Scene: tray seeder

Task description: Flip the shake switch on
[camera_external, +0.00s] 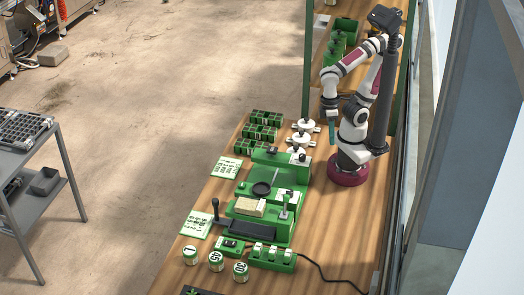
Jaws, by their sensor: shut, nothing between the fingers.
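A green box with several white switches (272,257) sits at the near end of the wooden bench, with a black cable leaving it. Left of it is a smaller green box with a dark switch (231,244). I cannot tell which one is the shake switch, and the switch positions are too small to read. The green seeder machine (249,188) stands behind these boxes. My gripper (331,141) points down, shut and empty, just left of my arm's base. It is well behind the switch boxes and apart from them.
White round fittings (304,126) stand near my gripper. Green cell trays (261,132) lie at the bench's left edge. A black-knobbed lever (215,208) rises left of the machine. Labelled tins (216,261) stand at the front left. Bare wood (325,225) lies right of the machine.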

